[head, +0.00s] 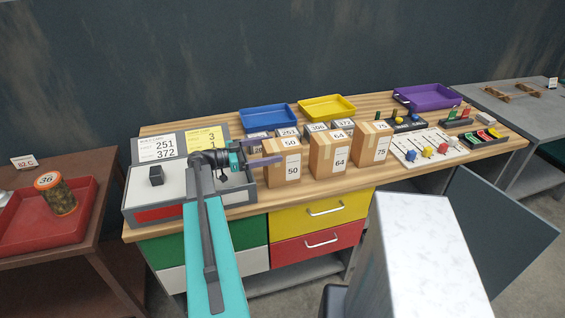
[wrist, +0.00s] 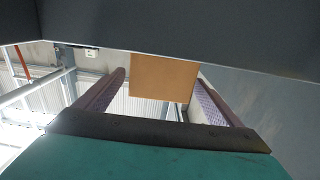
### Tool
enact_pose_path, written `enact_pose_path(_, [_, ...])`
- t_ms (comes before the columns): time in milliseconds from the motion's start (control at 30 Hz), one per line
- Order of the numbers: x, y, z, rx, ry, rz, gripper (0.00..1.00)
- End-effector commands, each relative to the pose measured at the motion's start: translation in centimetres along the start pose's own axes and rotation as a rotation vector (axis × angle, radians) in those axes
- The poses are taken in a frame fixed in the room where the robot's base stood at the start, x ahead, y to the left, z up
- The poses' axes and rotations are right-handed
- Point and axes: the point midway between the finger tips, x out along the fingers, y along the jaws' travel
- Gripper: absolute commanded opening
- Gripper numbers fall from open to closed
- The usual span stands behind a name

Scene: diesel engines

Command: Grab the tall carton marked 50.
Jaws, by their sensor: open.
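The tall brown carton marked 50 (head: 281,174) stands upright on the wooden workbench, leftmost of the front row of cartons. My gripper (head: 271,151) is open at its upper left, with its purple fingers pointing right toward it. One finger overlaps the carton's upper part in the head view. In the wrist view a plain brown carton face (wrist: 165,78) shows between the two spread fingers, near their tips. I cannot tell whether either finger touches it, and nothing is visibly gripped.
Cartons marked 64 (head: 327,160) and 75 (head: 370,150) stand close on the right. Smaller boxes stand behind. A grey console (head: 150,200) lies under my arm on the left. Blue (head: 267,118), yellow (head: 327,108) and purple (head: 428,97) trays line the back.

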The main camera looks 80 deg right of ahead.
Motion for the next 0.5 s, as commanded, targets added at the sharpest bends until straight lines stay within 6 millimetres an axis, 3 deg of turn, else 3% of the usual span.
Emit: enact_pose_path(500, [0.78, -0.04, -0.32, 0.000, 0.000, 0.000, 0.88])
